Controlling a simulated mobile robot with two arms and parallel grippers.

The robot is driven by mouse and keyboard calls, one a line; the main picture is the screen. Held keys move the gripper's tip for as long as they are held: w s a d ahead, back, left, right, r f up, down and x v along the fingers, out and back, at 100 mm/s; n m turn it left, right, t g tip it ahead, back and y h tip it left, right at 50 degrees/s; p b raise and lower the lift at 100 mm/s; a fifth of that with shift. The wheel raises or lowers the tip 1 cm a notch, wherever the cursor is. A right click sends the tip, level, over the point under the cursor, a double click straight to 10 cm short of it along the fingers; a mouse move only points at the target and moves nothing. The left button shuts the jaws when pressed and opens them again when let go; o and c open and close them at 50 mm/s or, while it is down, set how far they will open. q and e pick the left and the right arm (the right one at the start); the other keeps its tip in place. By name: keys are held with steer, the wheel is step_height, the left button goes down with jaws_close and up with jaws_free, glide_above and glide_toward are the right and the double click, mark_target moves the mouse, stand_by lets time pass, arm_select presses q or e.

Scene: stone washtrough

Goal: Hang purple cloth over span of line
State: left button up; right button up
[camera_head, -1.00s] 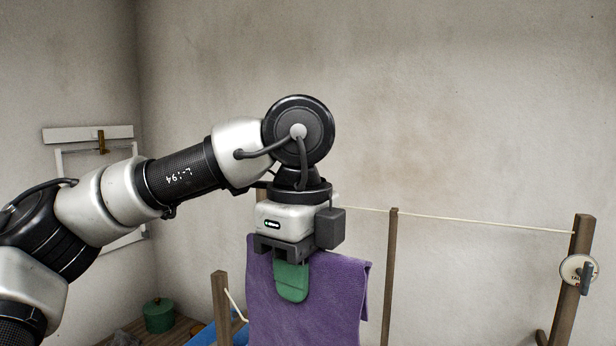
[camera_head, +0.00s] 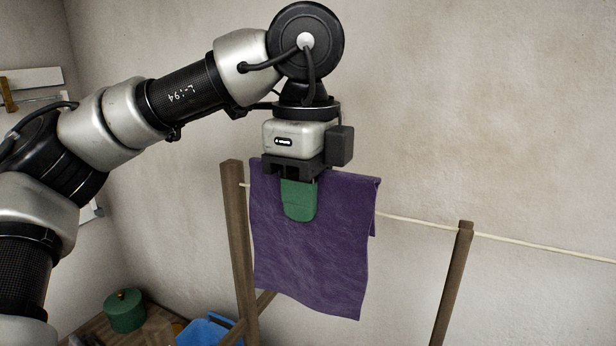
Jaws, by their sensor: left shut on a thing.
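The purple cloth (camera_head: 310,260) hangs down from my left gripper (camera_head: 299,200), which is shut on its top edge, a green finger lying against the front. The cloth's top edge is a little above the line (camera_head: 410,221), which shows on both sides of the cloth and is hidden behind it between. A short back fold shows at the cloth's right edge; I cannot tell whether the line runs inside the fold or whether the cloth rests on it. My right gripper is not in view.
A wooden post (camera_head: 238,250) stands just left of the cloth, another post (camera_head: 455,285) to the right. A green lidded pot (camera_head: 125,310) and a blue container (camera_head: 208,331) are low at the left. The line right of the cloth is bare.

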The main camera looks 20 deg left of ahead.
arm_select(q)
steer(key=w+p, duration=0.2)
steer(key=w, duration=0.1)
steer(key=shift+w+r+p, duration=0.15)
steer(key=shift+w+p, duration=0.2)
steer(key=shift+p, duration=0.05)
steer(key=w+p, duration=0.4)
steer(key=w, duration=0.1)
steer(key=shift+w+d+p, duration=0.15)
steer(key=shift+w+p, duration=0.2)
steer(key=shift+w, duration=0.05)
step_height(320, 180, down, 2)
steer(key=shift+s+f+b, duration=0.1)
steer(key=shift+b, duration=1.05)
steer(key=shift+f+b, duration=2.75)
steer(key=shift+f, duration=0.2)
